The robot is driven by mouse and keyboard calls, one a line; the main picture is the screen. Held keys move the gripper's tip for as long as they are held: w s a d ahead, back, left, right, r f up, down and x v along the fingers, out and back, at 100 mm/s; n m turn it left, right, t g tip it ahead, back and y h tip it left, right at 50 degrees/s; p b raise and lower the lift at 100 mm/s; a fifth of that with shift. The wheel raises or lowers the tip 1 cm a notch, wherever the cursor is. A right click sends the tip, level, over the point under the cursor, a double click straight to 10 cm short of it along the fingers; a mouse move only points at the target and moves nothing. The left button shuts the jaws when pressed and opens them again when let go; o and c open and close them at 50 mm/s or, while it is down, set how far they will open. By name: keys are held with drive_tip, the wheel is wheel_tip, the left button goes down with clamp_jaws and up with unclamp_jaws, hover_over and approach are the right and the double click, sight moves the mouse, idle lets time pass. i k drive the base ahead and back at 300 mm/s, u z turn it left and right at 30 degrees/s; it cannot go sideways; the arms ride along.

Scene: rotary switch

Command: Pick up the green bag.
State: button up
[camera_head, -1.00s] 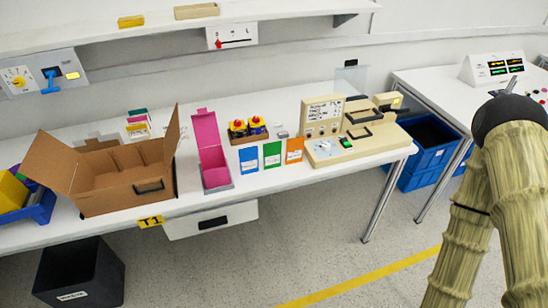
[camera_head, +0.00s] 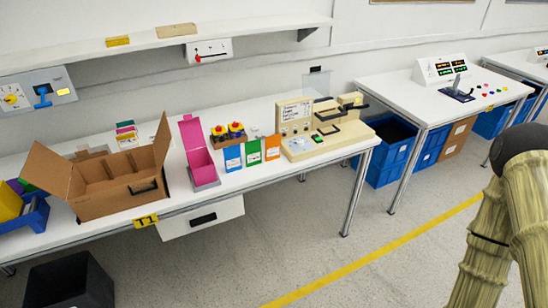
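The green bag (camera_head: 253,152) is a small flat packet with a white label. It stands upright near the front edge of the white table (camera_head: 290,176), between a blue bag (camera_head: 232,158) and an orange bag (camera_head: 272,147). My arm shows at the right edge of the picture, well apart from the bags. My gripper is not in view.
A beige machine (camera_head: 312,128) stands right of the bags. A pink open box (camera_head: 199,158) and a cardboard box (camera_head: 108,185) stand to the left. Behind the bags is a box with red-and-yellow buttons (camera_head: 228,133). The floor (camera_head: 330,265) in front is clear.

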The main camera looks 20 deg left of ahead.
sight(253, 155)
drive_tip(key=i, duration=0.65)
drive_tip(key=u, duration=1.5)
